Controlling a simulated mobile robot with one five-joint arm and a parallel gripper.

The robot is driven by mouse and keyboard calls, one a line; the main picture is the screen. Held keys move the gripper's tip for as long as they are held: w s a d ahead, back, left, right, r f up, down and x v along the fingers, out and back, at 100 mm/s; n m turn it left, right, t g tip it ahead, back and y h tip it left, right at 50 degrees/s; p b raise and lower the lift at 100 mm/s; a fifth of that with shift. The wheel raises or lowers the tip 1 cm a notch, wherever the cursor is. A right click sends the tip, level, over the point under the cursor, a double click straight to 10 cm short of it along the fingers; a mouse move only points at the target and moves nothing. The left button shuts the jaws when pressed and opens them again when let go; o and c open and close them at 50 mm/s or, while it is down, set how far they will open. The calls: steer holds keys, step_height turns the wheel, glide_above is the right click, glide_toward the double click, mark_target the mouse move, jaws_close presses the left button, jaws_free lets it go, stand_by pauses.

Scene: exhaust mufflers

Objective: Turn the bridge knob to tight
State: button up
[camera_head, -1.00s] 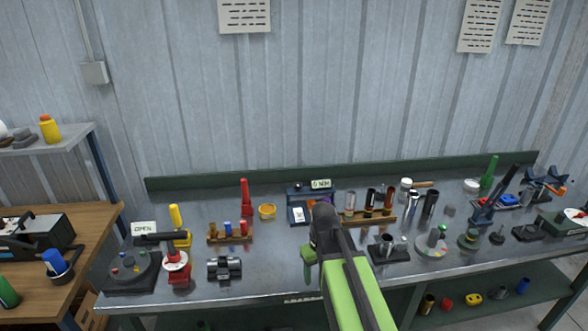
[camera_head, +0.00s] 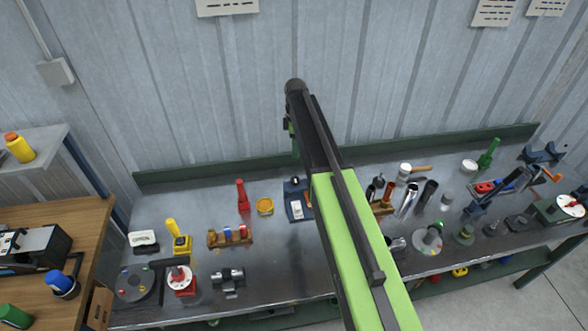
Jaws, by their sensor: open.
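I cannot tell for sure which part is the bridge knob. Parts with dials or knobs on the bench are a red block with a white dial (camera_head: 181,276), a grey disc with coloured dots and a green knob (camera_head: 428,239), and a green box with a white dial (camera_head: 568,207). Their markings are too small to read. My gripper (camera_head: 291,128) is at the far end of my raised arm, in front of the wall above the back edge of the bench. It is open and apart from these parts. Most of it is hidden behind the arm.
The metal bench (camera_head: 275,255) is crowded, with free patches in front left of my arm. A wooden table (camera_head: 85,225) adjoins at the left.

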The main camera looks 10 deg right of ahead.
mark_target(295, 179)
step_height(295, 179, down, 18)
steer(key=b, duration=1.7)
steer(key=shift+r, duration=0.15)
steer(key=shift+s+r, duration=0.1)
steer(key=shift+r, duration=0.05)
